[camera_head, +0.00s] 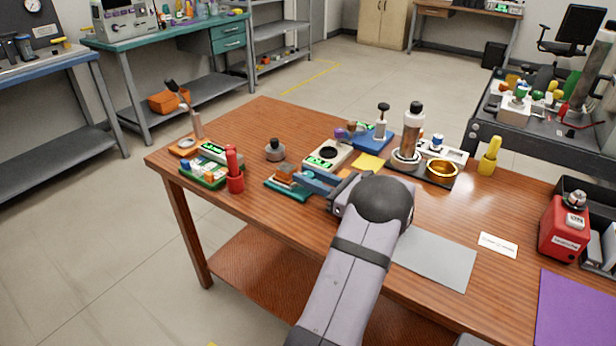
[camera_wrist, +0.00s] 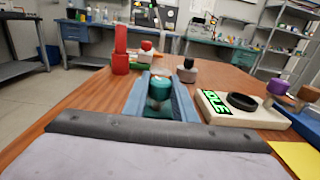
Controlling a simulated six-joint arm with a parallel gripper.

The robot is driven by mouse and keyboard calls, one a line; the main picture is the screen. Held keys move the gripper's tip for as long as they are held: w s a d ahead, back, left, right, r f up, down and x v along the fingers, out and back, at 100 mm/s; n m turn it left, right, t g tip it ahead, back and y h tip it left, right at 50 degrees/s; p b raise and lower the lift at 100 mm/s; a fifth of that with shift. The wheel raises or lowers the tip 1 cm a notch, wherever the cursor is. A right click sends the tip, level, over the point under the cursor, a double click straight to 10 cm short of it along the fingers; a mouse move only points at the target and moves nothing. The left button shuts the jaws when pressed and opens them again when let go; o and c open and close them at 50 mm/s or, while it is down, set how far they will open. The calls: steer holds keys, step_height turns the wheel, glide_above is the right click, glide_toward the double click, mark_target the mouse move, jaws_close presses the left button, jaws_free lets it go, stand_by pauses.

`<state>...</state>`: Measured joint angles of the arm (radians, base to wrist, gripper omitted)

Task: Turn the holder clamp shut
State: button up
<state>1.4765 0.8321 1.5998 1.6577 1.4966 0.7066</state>
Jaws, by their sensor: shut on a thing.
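My gripper (camera_head: 312,180) reaches in from the front to a small teal holder (camera_head: 283,187) with a brown block on it, on the wooden table. In the wrist view, my two blue fingers (camera_wrist: 161,95) stand on either side of a round teal knob (camera_wrist: 159,88), which seems to be the clamp's knob. The fingers are shut on this knob. The head view hides the knob behind my fingers. How far the clamp is turned cannot be told.
A white device with a green display (camera_head: 326,156) stands close behind my gripper. A red bottle (camera_head: 234,172) and a green rack (camera_head: 203,175) stand to the left. A grey knobbed weight (camera_head: 275,151) stands behind the holder. A grey mat (camera_head: 437,259) lies at front right.

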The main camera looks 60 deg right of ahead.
steer(key=shift+m+h, duration=0.3)
steer(key=shift+h, duration=0.1)
steer(key=m+h, duration=0.1)
steer(key=h, duration=0.1)
steer(key=shift+a+m+h+p, duration=0.1)
steer(key=shift+m+h+p, duration=0.25)
steer(key=shift+m+h, duration=0.05)
steer(key=m+h, duration=0.1)
steer(key=m+g+h+b, duration=0.1)
steer(key=h, duration=0.1)
steer(key=shift+f+m+g+h, duration=0.15)
steer(key=shift+m+g+h, duration=0.15)
steer(key=m+g+h+b, duration=0.2)
steer(key=h, duration=0.1)
steer(key=shift+m+h, duration=0.3)
steer(key=shift+h, duration=0.1)
steer(key=shift+m+g+h+b, duration=0.5)
steer(key=shift+g+h+b, duration=0.1)
steer(key=shift+g, duration=0.1)
steer(key=o, duration=1)
steer(key=shift+o, duration=0.2)
steer(key=shift+s, duration=0.1)
